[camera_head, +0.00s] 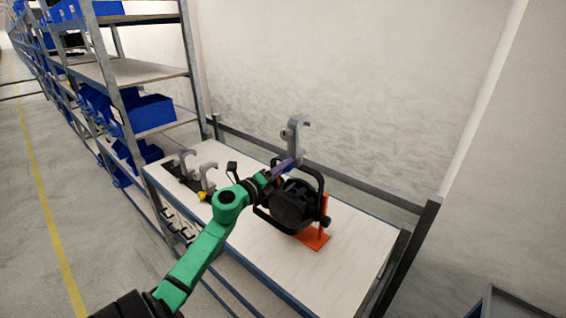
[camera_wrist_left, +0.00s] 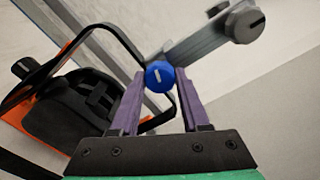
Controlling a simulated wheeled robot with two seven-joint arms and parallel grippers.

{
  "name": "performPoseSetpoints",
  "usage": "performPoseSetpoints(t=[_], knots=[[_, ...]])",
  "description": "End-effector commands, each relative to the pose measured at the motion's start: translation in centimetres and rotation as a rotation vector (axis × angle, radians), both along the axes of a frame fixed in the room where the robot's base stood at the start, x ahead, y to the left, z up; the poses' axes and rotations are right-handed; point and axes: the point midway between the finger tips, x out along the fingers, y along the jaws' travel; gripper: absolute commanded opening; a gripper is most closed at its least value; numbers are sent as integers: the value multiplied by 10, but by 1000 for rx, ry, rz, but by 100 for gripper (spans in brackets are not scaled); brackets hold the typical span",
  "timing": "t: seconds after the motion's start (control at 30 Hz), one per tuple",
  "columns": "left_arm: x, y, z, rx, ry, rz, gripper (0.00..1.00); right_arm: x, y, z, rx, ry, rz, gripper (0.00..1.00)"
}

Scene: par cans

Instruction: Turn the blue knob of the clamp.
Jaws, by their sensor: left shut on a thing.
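The grey hook clamp (camera_head: 297,132) stands up from the bracket of a black par can (camera_head: 293,205) on the table. In the left wrist view the clamp's metal body (camera_wrist_left: 205,43) runs to the upper right. Its round blue knob (camera_wrist_left: 159,75) with a white mark sits between the purple fingertips of my left gripper (camera_wrist_left: 162,80). My left gripper is shut on the blue knob. In the head view my left gripper (camera_head: 287,165) reaches the foot of the clamp, and the knob is hidden there. My right gripper is not in view.
Grey clamps (camera_head: 207,175) stand on the white table (camera_head: 355,245) to the left. A shelf rack with blue bins (camera_head: 155,112) is behind left. The table's front right is clear.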

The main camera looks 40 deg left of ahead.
Motion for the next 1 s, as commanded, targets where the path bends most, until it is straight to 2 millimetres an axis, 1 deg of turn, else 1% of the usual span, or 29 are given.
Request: performPoseSetpoints(t=[0.03,0.33,0.7,1.0], knots=[[0,0,4,-46,0,1,0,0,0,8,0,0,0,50],[0,0,2,-329,-6,1,0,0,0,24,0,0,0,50],[0,0,-1,-648,-14,1,0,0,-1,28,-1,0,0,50],[0,0,0,-805,-18,1,0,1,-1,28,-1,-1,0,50]])
